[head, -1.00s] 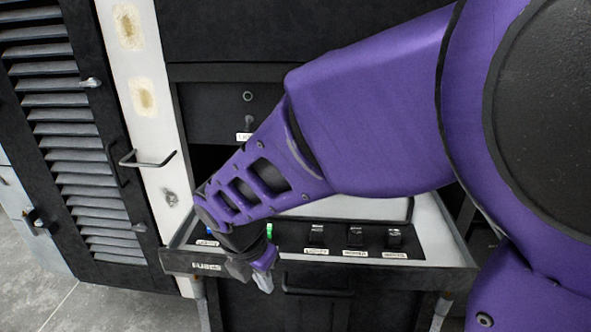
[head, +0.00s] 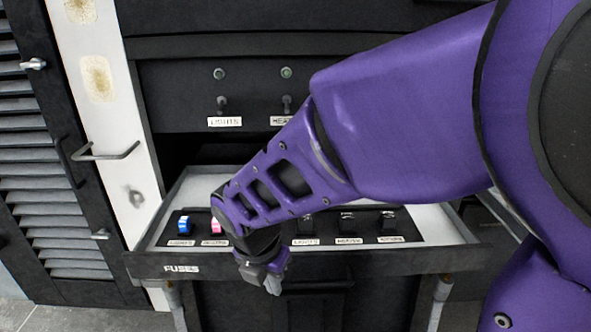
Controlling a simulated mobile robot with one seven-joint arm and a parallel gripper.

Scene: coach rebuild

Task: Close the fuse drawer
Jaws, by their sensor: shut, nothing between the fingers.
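The fuse drawer (head: 390,264) stands pulled out from the black cabinet, with a pale tray and a dark front labelled FUSES. Inside it a black panel holds a blue fuse (head: 184,225), a pink fuse (head: 216,227) and several black ones, such as one at the right (head: 389,220). My gripper (head: 273,287) is shut and empty, pointing down at the drawer's front, near its middle. I cannot tell whether it touches the front. My arm hides part of the panel and the drawer's back.
Above the drawer is a dark panel with toggle switches (head: 222,104) and labels. A white post (head: 105,130) with a metal handle (head: 106,151) and a louvred black door (head: 30,150) stand at the left. Grey floor shows at the lower left.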

